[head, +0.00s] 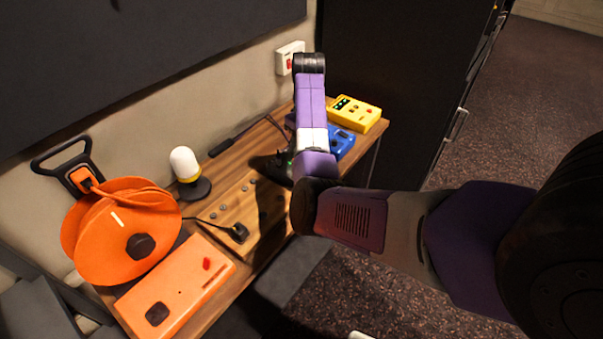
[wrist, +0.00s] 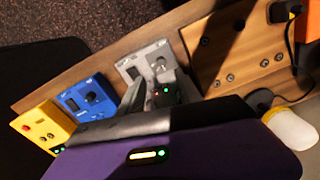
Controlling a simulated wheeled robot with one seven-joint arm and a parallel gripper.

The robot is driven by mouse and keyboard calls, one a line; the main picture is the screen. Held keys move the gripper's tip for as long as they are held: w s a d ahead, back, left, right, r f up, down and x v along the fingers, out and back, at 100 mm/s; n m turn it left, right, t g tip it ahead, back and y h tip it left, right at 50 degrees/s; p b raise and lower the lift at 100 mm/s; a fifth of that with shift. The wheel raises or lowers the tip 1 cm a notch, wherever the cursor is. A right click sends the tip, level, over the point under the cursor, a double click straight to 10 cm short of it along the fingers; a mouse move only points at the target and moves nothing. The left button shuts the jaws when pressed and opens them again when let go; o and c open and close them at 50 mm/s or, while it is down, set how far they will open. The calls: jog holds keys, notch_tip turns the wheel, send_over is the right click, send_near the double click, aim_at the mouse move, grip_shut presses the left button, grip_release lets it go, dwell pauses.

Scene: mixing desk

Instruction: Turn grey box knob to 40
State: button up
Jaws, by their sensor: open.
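The grey box (wrist: 146,58) shows in the wrist view, on the wooden desk between the blue box and the wooden panel. A dark knob (wrist: 159,65) is on its face, and part of the box is hidden behind my fingers. My gripper (wrist: 155,86) is open, with its fingers over the near part of the grey box, close to the knob. I cannot tell whether they touch it, and I cannot read the knob's setting. In the head view my gripper (head: 281,161) is low over the desk, and my arm hides most of the grey box.
The blue box (wrist: 85,96) and yellow box (wrist: 44,128) stand beside the grey box. On its other side are the wooden panel (wrist: 235,50) and a white-domed lamp (head: 186,164). An orange box (head: 175,290) and orange reel (head: 110,235) occupy the desk's near end.

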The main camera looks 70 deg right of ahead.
jog(key=shift+a, duration=0.15)
jog(key=shift+d+f, duration=0.2)
jog(key=shift+f, duration=0.1)
jog(key=shift+f+b, duration=0.35)
jog(key=shift+f, duration=0.1)
jog(key=shift+s+a+f, duration=0.1)
jog(key=shift+a+f, duration=0.1)
jog(key=shift+f, duration=0.3)
jog(key=shift+a+f+p, duration=0.2)
jog(key=shift+f+p, duration=0.15)
jog(key=shift+f, duration=2.35)
grip_shut()
